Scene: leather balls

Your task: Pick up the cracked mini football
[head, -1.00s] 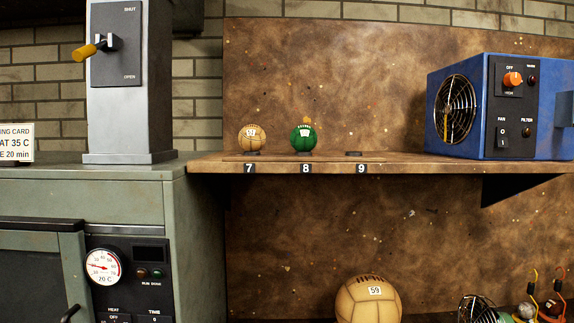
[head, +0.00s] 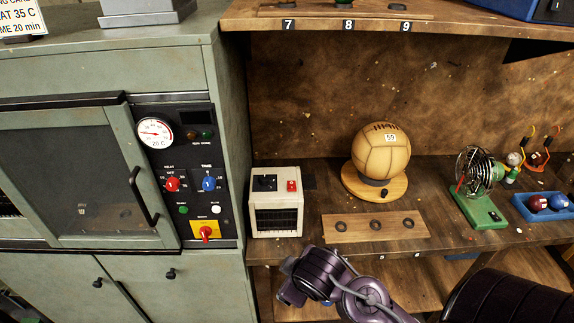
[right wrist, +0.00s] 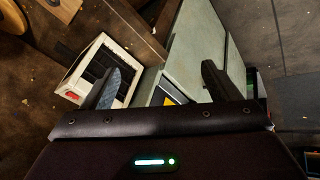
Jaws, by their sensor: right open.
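No ball with a visible crack can be made out. A large tan leather ball (head: 381,152), tagged 59, rests on a round wooden stand (head: 350,181) on the lower shelf. My right arm shows at the bottom of the head view, below the shelves. In the right wrist view my right gripper (right wrist: 162,78) is open, its fingers apart with nothing between them. My left gripper is in no view.
A cream box (head: 276,203) stands left of an empty three-hole wooden board (head: 375,227). A green-based wire device (head: 480,207) and a blue tray (head: 528,216) with small balls are at right. The grey-green oven cabinet (head: 90,75) fills the left.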

